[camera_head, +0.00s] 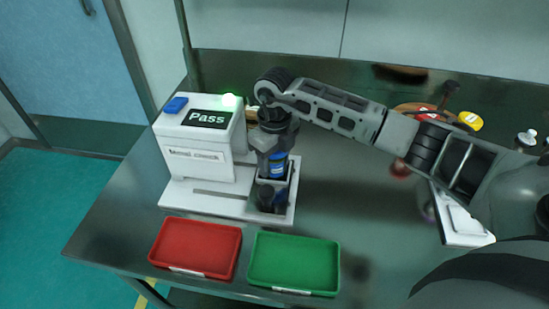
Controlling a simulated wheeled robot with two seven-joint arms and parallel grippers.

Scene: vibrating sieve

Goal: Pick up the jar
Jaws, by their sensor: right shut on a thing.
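The jar (277,170), dark with a blue band, is at the right side of the white sieve machine (200,158). My right gripper (273,176) comes down from above and is shut on the jar, which it partly hides. The jar is above the right end of the machine's white base. I cannot tell whether the jar touches the base. My left gripper is not in view.
The machine's screen (207,119) reads "Pass" and a green light (229,100) glows on top. A red tray (196,247) and a green tray (294,262), both empty, lie in front. Several items, including a yellow-topped one (470,120), stand at the back right.

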